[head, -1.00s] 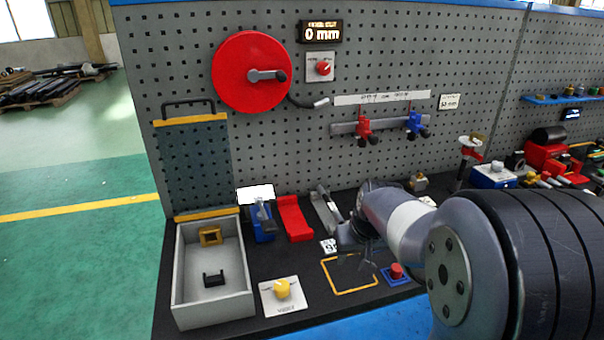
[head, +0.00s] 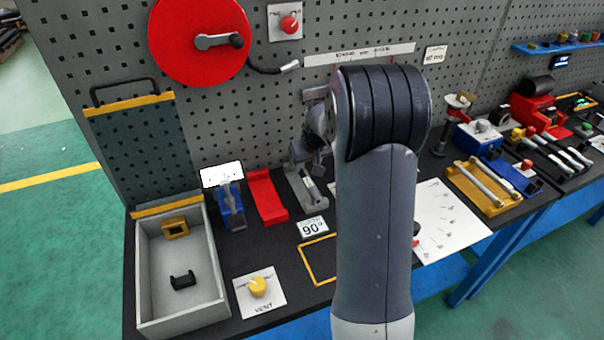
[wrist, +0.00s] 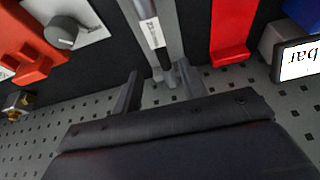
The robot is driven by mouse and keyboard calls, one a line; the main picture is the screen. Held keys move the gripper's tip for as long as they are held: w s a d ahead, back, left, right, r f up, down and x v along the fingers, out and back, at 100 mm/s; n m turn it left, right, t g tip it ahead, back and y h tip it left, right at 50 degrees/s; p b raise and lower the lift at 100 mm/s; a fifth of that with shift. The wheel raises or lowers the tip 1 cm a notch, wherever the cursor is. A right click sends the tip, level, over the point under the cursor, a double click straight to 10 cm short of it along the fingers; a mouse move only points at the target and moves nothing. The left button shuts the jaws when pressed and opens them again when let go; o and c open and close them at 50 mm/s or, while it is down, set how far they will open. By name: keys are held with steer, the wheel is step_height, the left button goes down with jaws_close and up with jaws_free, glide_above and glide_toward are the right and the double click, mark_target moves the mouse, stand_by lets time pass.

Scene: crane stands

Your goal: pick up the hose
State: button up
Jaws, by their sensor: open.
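I take the hose to be the short black hose (head: 265,68) hanging beside the red reel (head: 200,40) on the pegboard in the head view. It curves right to a pale grey end fitting. I cannot make it out in the wrist view. My gripper (head: 311,156) is below and slightly right of that fitting, above the back of the bench, partly hidden by my arm. In the wrist view my gripper (wrist: 158,88) is open, its two dark fingers apart with a grey stand (wrist: 153,28) showing beyond them. Nothing appears held.
Below lie the grey stand (head: 306,192), a red channel (head: 267,197), a blue gauge stand (head: 231,206) and a grey tray (head: 148,292). A label strip (head: 360,54) is right of the hose. My arm hides the board further right.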

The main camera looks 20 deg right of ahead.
mark_target(303, 174)
steer(key=shift+p+x, duration=0.65)
steer(key=shift+x, duration=1.95)
steer(key=shift+a, duration=0.15)
jaws_close()
